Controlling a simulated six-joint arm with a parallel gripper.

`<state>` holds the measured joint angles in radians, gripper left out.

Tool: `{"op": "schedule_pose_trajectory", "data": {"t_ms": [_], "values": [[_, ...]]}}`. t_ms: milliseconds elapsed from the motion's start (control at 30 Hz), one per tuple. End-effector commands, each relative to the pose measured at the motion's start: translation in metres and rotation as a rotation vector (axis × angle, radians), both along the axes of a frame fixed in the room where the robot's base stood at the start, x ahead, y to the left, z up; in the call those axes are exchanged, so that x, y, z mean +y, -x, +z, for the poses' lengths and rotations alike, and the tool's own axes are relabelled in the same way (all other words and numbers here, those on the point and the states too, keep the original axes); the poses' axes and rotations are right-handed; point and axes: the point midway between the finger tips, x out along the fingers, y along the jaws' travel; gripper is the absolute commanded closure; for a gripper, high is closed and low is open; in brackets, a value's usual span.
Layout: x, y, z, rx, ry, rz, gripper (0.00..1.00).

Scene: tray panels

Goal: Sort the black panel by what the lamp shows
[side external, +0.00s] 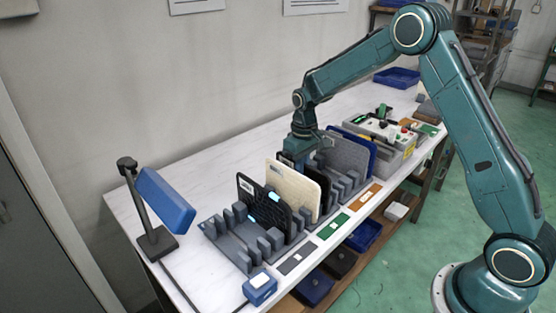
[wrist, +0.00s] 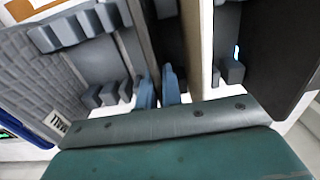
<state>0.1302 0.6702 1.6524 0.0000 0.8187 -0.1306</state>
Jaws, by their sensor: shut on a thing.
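A black panel (side external: 262,208) with a pale label and a small cyan bright patch stands upright in the front part of the grey slotted rack (side external: 228,258). It shows at the right of the wrist view (wrist: 283,50). Behind it stands a cream panel (side external: 293,185). My gripper (side external: 300,158) is low over the rack behind the cream panel, shut on a thin dark panel (side external: 324,196) that is mostly hidden. In the wrist view the fingertips (wrist: 158,88) are close together between upright panels. A blue lamp (side external: 165,200) on a black stand is at the left end.
A grey textured panel (side external: 347,160) and a blue panel (side external: 368,150) stand behind my gripper. Grey, green (side external: 333,226) and orange (side external: 362,196) cards line the front edge. A small blue box (side external: 260,288) sits at the front.

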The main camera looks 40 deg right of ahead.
Motion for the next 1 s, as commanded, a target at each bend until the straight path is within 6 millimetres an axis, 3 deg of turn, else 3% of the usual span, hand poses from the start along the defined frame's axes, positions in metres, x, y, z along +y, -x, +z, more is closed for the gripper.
{"op": "schedule_pose_trajectory", "data": {"t_ms": [33,167,667,1000], "values": [[0.000,0.000,0.000,0.000,0.000,0.000,0.91],[0.000,0.000,0.000,0.000,0.000,0.000,0.68],[0.000,0.000,0.007,-0.001,0.000,0.000,0.68],[0.000,-0.001,0.050,-0.004,0.001,0.000,0.68]]}}
